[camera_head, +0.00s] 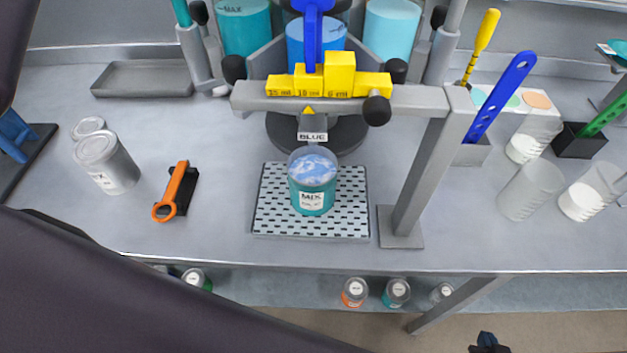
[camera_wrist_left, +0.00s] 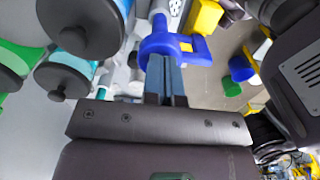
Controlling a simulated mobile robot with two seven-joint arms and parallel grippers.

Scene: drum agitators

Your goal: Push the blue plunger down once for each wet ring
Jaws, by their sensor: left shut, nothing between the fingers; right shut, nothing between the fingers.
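The blue plunger (camera_head: 312,38) stands upright at the top centre, behind yellow stepped blocks (camera_head: 339,75) marked with sizes. A clear cup labelled MIX (camera_head: 312,182) stands on the perforated tray (camera_head: 268,222) below the BLUE label, with teal and blue-white contents. My left gripper (camera_wrist_left: 165,68) is shut and empty in the left wrist view; its fingertips are at a blue handle (camera_wrist_left: 170,38), and I cannot tell whether they touch. My right gripper (camera_head: 487,343) is shut and empty at the bottom right, off the bench front. I cannot make out any wet rings.
A grey gantry post (camera_head: 428,170) stands right of the tray. A blue perforated stick (camera_head: 500,95), clear cups (camera_head: 526,190) and a green stick (camera_head: 605,113) stand to the right.

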